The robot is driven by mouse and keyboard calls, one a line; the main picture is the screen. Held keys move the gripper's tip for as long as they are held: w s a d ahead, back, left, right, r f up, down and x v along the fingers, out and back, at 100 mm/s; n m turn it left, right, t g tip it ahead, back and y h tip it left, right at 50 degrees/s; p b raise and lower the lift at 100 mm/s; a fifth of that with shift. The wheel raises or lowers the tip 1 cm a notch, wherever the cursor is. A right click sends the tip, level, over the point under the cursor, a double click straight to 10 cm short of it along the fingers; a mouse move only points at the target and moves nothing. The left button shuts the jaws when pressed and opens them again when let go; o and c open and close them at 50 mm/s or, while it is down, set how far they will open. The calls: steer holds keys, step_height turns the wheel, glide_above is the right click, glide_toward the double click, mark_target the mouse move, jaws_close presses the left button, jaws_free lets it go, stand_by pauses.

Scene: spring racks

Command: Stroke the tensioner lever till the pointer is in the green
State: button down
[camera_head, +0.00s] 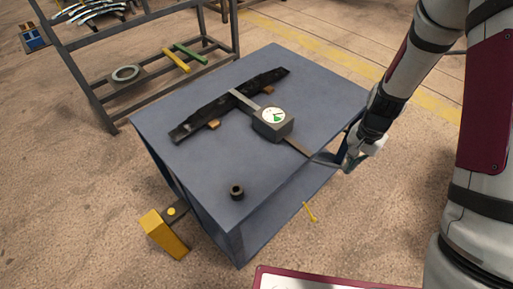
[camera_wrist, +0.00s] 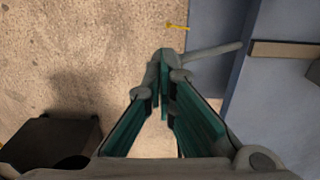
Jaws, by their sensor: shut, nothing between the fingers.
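The tensioner (camera_head: 273,126) is a grey box on the blue-grey bench, with a white dial (camera_head: 272,115) bearing a green sector. The pointer is too small to read surely. Its brown lever (camera_head: 296,145) extends towards the bench's right edge; a flat brown bar, apparently this lever, shows in the wrist view (camera_wrist: 285,50). My gripper (camera_head: 350,161) is shut and empty beyond that edge; its closed fingertips show in the wrist view (camera_wrist: 167,65).
A black leaf spring (camera_head: 230,104) lies across the bench (camera_head: 170,160) on small wooden blocks. A dark ring (camera_head: 237,192) sits near the front. A metal rack (camera_head: 92,98) stands behind. A small yellow item (camera_head: 310,212) lies on the floor.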

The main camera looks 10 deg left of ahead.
steer(key=shift+f+b, duration=5)
steer(key=shift+f, duration=3.1)
step_height(320, 180, up, 19)
steer(key=p, duration=1.2)
steer(key=shift+f, duration=0.1)
steer(key=shift+f+b, duration=5.5)
steer(key=shift+f, duration=3.9)
step_height(320, 180, up, 19)
steer(key=p, duration=1.1)
steer(key=shift+f+p, duration=0.1)
steer(key=shift+p, duration=0.3)
